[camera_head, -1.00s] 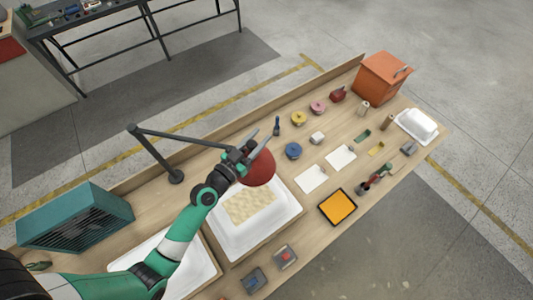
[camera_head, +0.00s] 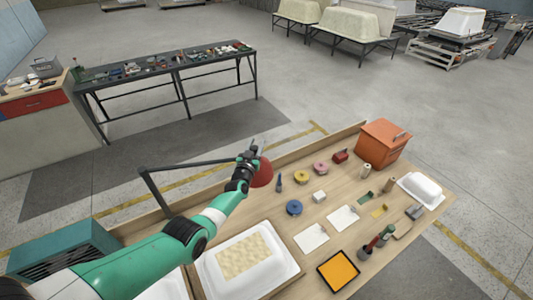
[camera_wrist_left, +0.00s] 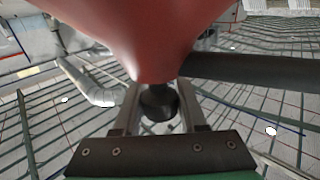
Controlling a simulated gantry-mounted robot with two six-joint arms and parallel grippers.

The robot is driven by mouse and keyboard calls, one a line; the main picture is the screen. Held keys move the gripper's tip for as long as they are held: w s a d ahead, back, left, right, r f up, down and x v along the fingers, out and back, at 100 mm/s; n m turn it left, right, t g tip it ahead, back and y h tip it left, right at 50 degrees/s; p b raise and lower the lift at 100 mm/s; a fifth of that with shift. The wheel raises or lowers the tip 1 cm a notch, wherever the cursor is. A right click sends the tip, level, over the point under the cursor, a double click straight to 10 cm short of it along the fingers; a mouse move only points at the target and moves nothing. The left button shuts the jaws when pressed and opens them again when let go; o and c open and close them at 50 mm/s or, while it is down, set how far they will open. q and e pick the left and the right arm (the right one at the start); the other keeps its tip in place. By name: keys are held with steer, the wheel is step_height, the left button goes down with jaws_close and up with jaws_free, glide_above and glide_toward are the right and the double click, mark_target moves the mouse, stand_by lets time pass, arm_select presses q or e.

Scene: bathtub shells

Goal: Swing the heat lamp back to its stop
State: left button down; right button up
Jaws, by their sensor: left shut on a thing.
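The heat lamp has a red shade (camera_head: 264,174) on a dark jointed arm (camera_head: 195,163) that rises from the back left of the bench. My left gripper (camera_head: 255,150) is at the shade, at the end of the lamp arm, near the bench's back edge. In the left wrist view the red shade (camera_wrist_left: 145,35) fills the top, and my left gripper (camera_wrist_left: 160,95) is shut on the dark knob (camera_wrist_left: 158,103) beside it. The lamp's dark bar (camera_wrist_left: 255,68) runs off to the right. The lamp's base is hidden by my arm. My right gripper is not in view.
A white shell (camera_head: 212,270) with a beige mesh patch lies uncovered at the front. An orange box (camera_head: 383,146), rolls of tape and small tools stand to the right. A teal heater-like box (camera_head: 62,252) is at the left. A low back board (camera_head: 310,150) edges the bench.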

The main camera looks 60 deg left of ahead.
mark_target(253, 147)
arm_select(q)
steer(key=shift+a+f, duration=0.15)
steer(key=shift+a, duration=0.05)
steer(key=shift+c, duration=2.3)
jaws_free()
steer(key=shift+a, duration=0.15)
steer(key=d+p, duration=0.1)
steer(key=s+p, duration=0.1)
steer(key=p, duration=0.1)
steer(key=s+d+r+p, duration=0.1)
steer(key=shift+s+d+r, duration=0.1)
steer(key=shift+s+d, duration=0.05)
steer(key=shift+d, duration=0.15)
steer(key=p+v, duration=0.4)
steer(key=v, duration=0.4)
steer(key=shift+f, duration=0.4)
steer(key=shift+d, duration=0.1)
